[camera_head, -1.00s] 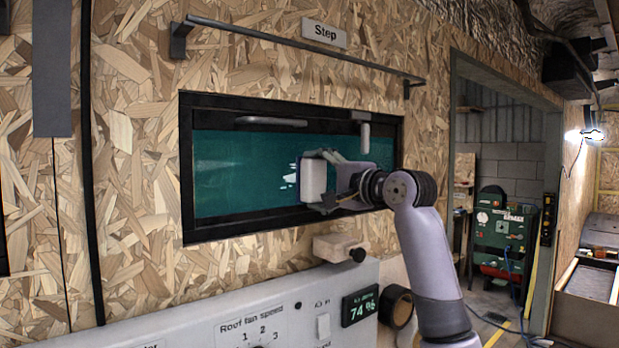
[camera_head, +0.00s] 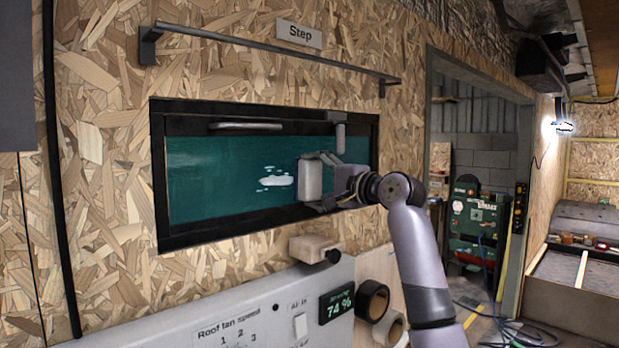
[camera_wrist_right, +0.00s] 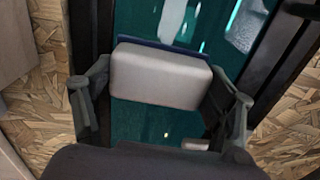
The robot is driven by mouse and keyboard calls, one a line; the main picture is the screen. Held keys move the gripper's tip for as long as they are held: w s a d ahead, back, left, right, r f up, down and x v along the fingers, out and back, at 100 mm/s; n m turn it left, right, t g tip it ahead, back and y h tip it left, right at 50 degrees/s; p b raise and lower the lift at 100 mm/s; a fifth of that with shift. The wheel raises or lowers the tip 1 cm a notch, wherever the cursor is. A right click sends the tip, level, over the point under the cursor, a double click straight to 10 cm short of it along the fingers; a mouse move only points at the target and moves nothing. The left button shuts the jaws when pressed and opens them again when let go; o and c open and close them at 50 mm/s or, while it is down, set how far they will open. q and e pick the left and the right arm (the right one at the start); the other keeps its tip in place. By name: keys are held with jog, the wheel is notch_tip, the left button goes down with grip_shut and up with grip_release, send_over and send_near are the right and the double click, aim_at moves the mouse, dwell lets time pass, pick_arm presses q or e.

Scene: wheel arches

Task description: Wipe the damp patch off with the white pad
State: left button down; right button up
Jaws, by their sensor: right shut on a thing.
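The white pad (camera_head: 310,180) is a pale block with a dark blue face, held in my right gripper (camera_head: 328,183). In the right wrist view the pad (camera_wrist_right: 160,76) sits between the two fingers (camera_wrist_right: 160,95). The damp patch (camera_head: 276,181) shows as pale white blotches on the dark green window pane (camera_head: 215,180), just left of the pad. I cannot tell whether the pad touches the pane. My left gripper is not in view.
A black frame (camera_head: 160,200) surrounds the pane, with a handle (camera_head: 246,126) along its top and a latch (camera_head: 339,130) at upper right. A dark rail (camera_head: 270,45) runs above. Below stand a wooden block with a knob (camera_head: 313,248), a control panel (camera_head: 230,320) and tape rolls (camera_head: 372,300).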

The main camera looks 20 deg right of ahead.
aim_at(256, 184)
jog(key=shift+a, duration=0.1)
jog(key=shift+s+a, duration=0.2)
jog(key=shift+a, duration=0.55)
jog(key=shift+s+a+b, duration=0.25)
jog(key=shift+s+a, duration=0.4)
jog(key=shift+a, duration=1)
jog(key=shift+s+a+b, duration=0.2)
jog(key=shift+s+a, duration=0.4)
jog(key=shift+a, duration=1.1)
jog(key=shift+s+a+b, duration=0.25)
jog(key=shift+s+a, duration=0.4)
jog(key=shift+a, duration=1)
jog(key=shift+d, duration=0.15)
jog(key=shift+s+d+f+b, duration=0.1)
jog(key=shift+s+d+b, duration=0.15)
jog(key=shift+s, duration=0.2)
jog(key=shift+b+v, duration=0.6)
jog(key=shift+v, duration=1.9)
